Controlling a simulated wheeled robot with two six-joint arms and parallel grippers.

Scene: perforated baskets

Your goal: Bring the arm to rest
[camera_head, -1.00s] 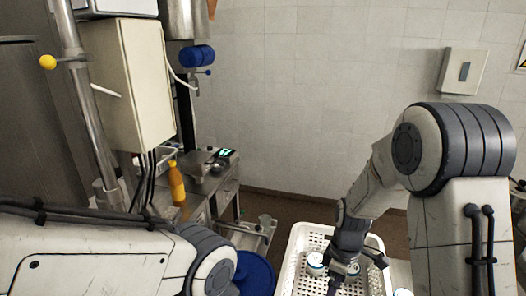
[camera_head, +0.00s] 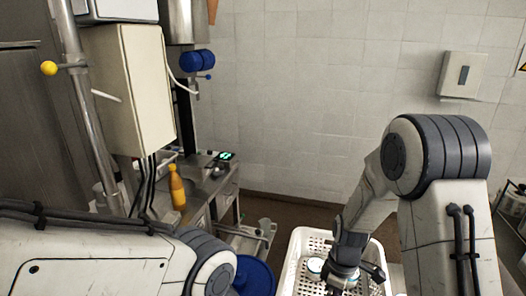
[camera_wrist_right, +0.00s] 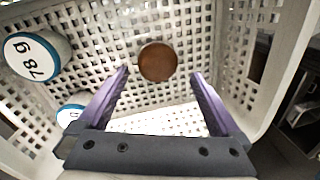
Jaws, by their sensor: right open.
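My right gripper (camera_head: 350,278) is over the white perforated basket (camera_head: 298,254) at the bottom of the head view. In the right wrist view my right gripper (camera_wrist_right: 160,74) has its two purple fingers spread, with nothing between them. A round brown piece (camera_wrist_right: 157,61) shows just beyond the fingertips, against the basket's lattice. A white cylinder with a blue rim and black digits (camera_wrist_right: 38,57) lies to the left. A second blue-rimmed one (camera_wrist_right: 70,114) is partly hidden by the left finger. My left arm enters at the left of the head view; its gripper is out of frame.
An orange bottle (camera_head: 177,188) stands on the steel counter at left. A blue round container (camera_head: 254,275) is at the bottom centre. A wall box (camera_head: 463,74) hangs at upper right. The tiled wall's middle stretch is clear.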

